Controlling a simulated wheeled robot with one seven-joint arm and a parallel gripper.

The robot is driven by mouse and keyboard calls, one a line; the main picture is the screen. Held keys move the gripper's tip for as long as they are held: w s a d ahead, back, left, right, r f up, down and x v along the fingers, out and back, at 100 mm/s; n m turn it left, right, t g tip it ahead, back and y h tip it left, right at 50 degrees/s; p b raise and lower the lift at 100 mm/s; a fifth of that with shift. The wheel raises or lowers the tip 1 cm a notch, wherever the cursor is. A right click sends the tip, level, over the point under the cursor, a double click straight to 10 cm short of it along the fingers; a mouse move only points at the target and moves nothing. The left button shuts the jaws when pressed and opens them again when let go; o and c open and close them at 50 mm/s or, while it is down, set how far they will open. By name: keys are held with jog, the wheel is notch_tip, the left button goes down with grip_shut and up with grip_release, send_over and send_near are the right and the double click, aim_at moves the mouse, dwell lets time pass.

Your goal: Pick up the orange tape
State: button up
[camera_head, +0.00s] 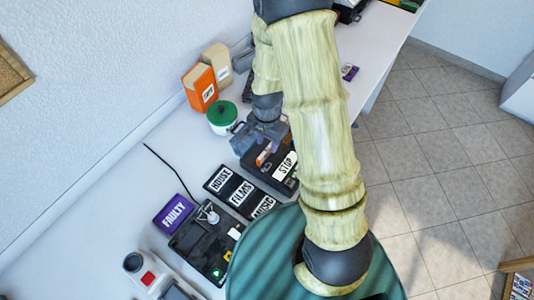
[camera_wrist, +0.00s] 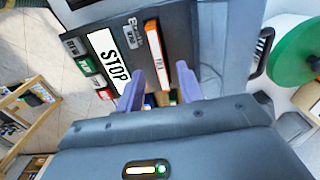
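The orange tape, a slim orange-edged case with a white label (camera_wrist: 155,52), stands in a dark box (camera_wrist: 182,38) in the wrist view. In the head view, an orange piece (camera_head: 264,153) shows in the same dark box, partly beside my gripper. My gripper's two purple fingers (camera_wrist: 161,72) are open in the wrist view, one on each side of the tape's near end.
The box bears a white STOP label (camera_head: 286,166). Bare white tabletop (camera_head: 100,235) lies left.

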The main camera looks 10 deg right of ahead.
aim_at(267, 150)
notch_tip(267, 150, down, 4)
jog(key=shift+r, duration=0.25)
dwell(0.4)
grip_shut()
